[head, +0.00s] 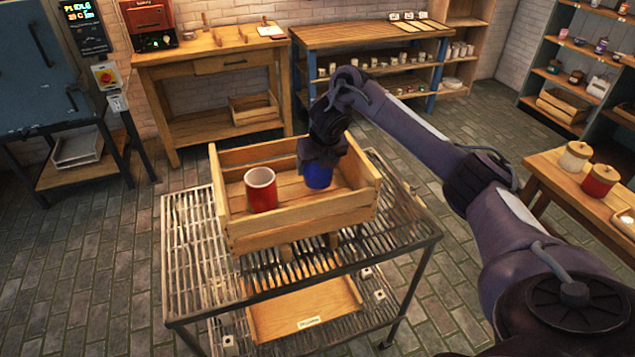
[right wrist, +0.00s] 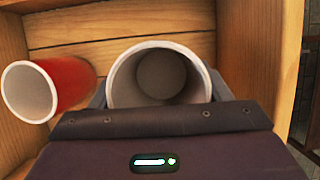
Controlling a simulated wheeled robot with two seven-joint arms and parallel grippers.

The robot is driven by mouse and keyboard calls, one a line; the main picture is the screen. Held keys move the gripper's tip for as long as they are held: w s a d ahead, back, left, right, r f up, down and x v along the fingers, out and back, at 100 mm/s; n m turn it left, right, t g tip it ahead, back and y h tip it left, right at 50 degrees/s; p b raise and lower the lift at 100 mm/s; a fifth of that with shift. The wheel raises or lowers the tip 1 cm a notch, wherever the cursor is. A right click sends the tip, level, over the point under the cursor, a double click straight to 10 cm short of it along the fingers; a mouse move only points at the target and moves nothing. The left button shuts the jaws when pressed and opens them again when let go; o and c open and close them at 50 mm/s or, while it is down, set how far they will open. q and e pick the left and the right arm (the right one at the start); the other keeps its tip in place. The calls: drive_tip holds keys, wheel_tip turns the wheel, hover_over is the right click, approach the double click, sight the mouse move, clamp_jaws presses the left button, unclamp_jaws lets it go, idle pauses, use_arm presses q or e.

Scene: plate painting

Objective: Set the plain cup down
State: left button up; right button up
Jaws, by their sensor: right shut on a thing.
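A plain blue cup (head: 318,175) is inside the wooden crate (head: 300,228), right of its middle. My right gripper (head: 321,155) is shut on it from above and hides its upper part. In the right wrist view the held cup (right wrist: 160,78) shows its pale rim and empty inside, with a finger at each side. I cannot tell whether its base touches the crate floor. A red cup (head: 261,190) with a white inside stands in the crate left of it; it also shows in the right wrist view (right wrist: 68,84). My left gripper is out of view.
The crate stands on a metal slatted cart (head: 190,265). Its walls rise close around the cups. Bare crate floor shows between and behind the cups. A table (head: 560,185) with lidded jars stands at the right. Workbenches stand at the back.

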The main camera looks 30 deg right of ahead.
sight(319, 176)
wheel_tip(319, 176, down, 3)
drive_tip(key=shift+s+d+f, duration=0.1)
drive_tip(key=shift+d, duration=0.05)
drive_tip(key=shift+f, duration=0.4)
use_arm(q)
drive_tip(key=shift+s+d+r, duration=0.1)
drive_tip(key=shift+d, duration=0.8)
use_arm(e)
drive_tip(key=shift+f, duration=0.1)
drive_tip(key=o, duration=1.1)
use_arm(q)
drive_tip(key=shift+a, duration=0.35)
use_arm(e)
drive_tip(key=shift+o, duration=0.2)
